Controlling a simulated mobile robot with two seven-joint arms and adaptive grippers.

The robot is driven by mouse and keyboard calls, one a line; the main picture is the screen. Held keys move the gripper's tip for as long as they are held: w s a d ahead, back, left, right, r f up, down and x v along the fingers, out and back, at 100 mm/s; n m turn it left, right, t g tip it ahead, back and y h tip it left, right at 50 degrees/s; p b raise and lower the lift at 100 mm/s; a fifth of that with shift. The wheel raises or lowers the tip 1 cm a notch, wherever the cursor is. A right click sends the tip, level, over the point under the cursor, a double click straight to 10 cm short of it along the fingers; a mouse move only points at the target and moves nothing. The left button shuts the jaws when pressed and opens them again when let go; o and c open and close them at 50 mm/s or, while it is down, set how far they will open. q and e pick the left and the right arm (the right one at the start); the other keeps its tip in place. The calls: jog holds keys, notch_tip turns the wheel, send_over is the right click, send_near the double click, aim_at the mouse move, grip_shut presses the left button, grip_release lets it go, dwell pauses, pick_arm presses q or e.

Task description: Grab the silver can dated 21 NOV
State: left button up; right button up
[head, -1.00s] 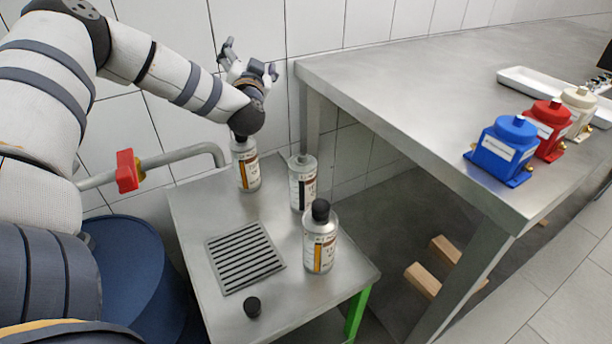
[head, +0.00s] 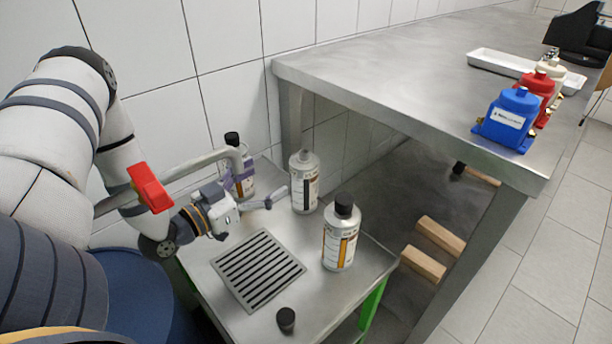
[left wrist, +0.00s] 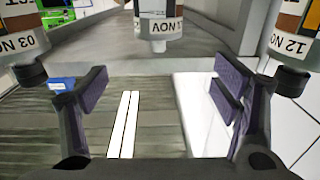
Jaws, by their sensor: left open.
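Three silver cans stand on the small metal stand. The uncapped middle can (head: 304,182) shows in the left wrist view (left wrist: 160,20), inverted, with "NOV" legible and its day not readable. The black-capped front can (head: 341,238) reads "03 NO" in the left wrist view (left wrist: 22,30). The black-capped back can (head: 236,180) reads "12 NO" there (left wrist: 294,35). My left gripper (head: 250,205) is open and empty, low beside the middle can. In the left wrist view its fingers (left wrist: 162,92) lie either side of that can's line, with the can beyond the tips. My right gripper is out of view.
The stand has a slotted drain (head: 258,268) and a loose black cap (head: 286,320). A pipe with a red handle (head: 150,187) runs close above my left arm. The workbench (head: 400,75) rises at right, carrying a blue pump (head: 508,120), a red one and a cream one.

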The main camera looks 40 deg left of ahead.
aim_at(300, 158)
pick_arm(q)
jog(key=w, duration=0.4)
jog(key=w+b, duration=0.1)
jog(key=w, duration=0.3)
jog(key=w+b, duration=0.1)
jog(key=w, duration=0.3)
jog(key=shift+w+d+r, duration=0.1)
jog(key=shift+d, duration=0.2)
grip_shut()
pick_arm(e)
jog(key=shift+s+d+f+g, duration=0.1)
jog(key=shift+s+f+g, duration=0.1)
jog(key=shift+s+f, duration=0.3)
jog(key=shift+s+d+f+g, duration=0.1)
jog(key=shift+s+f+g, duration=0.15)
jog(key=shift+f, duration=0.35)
